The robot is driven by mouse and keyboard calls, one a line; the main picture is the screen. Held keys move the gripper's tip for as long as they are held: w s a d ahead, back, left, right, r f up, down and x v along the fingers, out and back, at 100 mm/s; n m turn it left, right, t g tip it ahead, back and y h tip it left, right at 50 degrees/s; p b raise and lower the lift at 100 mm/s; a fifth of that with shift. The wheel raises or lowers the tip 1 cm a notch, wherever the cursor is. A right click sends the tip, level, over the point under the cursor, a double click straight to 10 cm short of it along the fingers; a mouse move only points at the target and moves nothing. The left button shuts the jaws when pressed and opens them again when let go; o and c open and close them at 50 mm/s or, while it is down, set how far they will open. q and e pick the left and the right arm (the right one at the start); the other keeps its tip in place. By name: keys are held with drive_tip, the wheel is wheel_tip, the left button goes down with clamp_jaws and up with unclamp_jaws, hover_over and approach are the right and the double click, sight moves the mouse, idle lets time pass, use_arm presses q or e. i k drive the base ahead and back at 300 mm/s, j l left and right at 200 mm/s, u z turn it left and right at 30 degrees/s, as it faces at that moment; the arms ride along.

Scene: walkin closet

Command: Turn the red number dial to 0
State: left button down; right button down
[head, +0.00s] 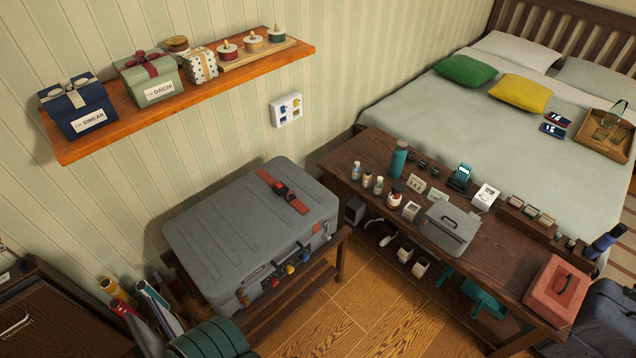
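A large grey suitcase (250,235) lies on a wooden rack left of centre, with a red strap (284,191) on its lid. Small coloured dials sit in a row on its front side. The numbers on the dials are too small to read. Neither of my grippers is in view.
A dark wooden bench (375,151) right of the suitcase holds bottles, small boxes, a grey case (450,228) and a red box (557,290). A wall shelf (130,122) with gift boxes hangs above. Wooden floor (375,310) shows between the rack and bench.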

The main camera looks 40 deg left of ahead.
sight(274, 281)
drive_tip(key=u, duration=1.95)
